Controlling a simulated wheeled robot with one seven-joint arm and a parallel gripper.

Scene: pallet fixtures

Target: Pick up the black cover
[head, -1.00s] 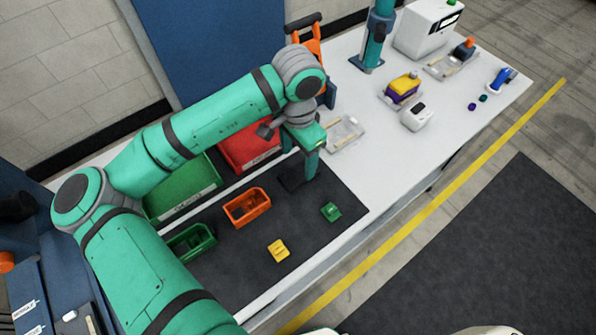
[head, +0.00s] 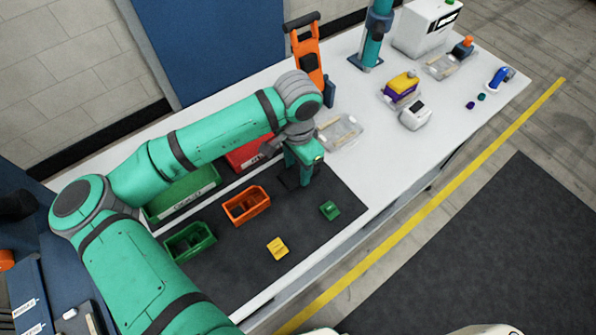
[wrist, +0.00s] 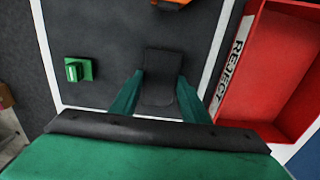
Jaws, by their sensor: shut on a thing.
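The black cover (wrist: 160,62) is a dark, flat-looking piece between the fingers in the wrist view. It is hard to make out against the dark mat (head: 325,235), and in the head view my gripper partly hides it. My gripper (wrist: 160,82), also in the head view (head: 304,182), points down at the far part of the mat, with its green fingers on either side of the cover. It is shut on the cover. I cannot tell whether the cover is clear of the mat.
An orange bin (head: 230,216) and a green bin (head: 174,252) stand left of my gripper. A red reject bin (wrist: 298,12) lies close by. A green part (head: 329,210) and a yellow part (head: 277,248) sit on the mat.

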